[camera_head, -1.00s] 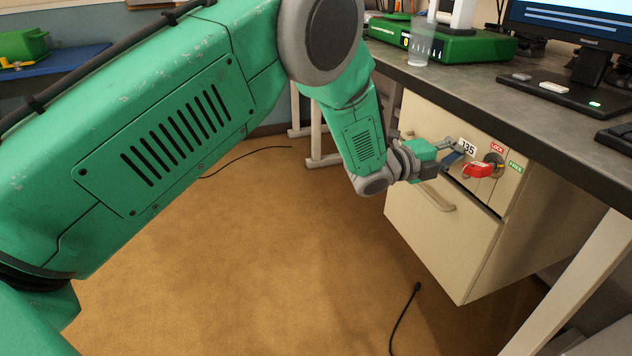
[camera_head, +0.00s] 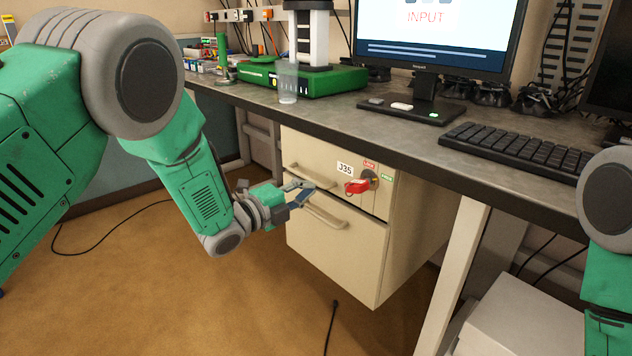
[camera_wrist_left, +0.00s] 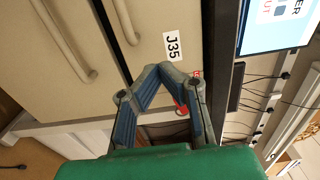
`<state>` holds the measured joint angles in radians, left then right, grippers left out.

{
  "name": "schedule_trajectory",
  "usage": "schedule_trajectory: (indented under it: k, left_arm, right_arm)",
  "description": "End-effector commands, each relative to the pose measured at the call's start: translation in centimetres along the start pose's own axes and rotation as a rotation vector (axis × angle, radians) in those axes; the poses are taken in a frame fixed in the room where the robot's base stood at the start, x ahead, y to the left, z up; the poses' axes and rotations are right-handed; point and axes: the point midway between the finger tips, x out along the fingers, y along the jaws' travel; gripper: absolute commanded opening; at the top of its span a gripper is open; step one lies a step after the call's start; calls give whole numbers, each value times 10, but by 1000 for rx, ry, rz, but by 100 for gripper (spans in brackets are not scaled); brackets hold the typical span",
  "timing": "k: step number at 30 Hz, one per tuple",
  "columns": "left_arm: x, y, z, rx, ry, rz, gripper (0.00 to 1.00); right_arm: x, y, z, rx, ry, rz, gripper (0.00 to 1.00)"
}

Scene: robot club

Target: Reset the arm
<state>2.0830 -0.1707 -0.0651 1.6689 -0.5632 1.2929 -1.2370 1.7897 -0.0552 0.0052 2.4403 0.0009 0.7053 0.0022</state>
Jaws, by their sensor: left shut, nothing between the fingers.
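My left arm comes in from the left in the head view, and its green and grey left gripper (camera_head: 308,189) is in front of the beige drawer cabinet (camera_head: 335,241). The gripper is shut and empty.
The grey desk (camera_head: 400,140) overhangs the cabinet. It carries a clear cup (camera_head: 287,82), a green device (camera_head: 335,80), a monitor (camera_head: 433,38) and a keyboard (camera_head: 520,149). A white box (camera_head: 520,318) stands below at the right. The brown floor left of the cabinet is mostly clear.

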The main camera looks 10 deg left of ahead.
Motion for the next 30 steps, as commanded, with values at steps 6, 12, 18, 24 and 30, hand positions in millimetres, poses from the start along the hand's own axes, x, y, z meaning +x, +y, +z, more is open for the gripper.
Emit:
schedule_trajectory:
  k: [6,12,18,24,30]
  left_arm:
    - [-36,0,3,-4,-2,0,0]
    - [-56,11,6,-59,-26,30,0]
    - [-119,89,-1,-493,-257,281,0]
    - [-240,173,-42,-1043,-681,563,0]
    - [-368,205,-105,-1436,-1164,738,0]
  right_arm:
    - [-10,1,0,1,-1,1,62]
    - [-16,0,0,1,-2,0,62]
    - [-40,0,-2,0,-1,0,62]
    - [-67,1,-3,1,-1,0,62]
    - [-89,1,-4,1,-1,0,62]
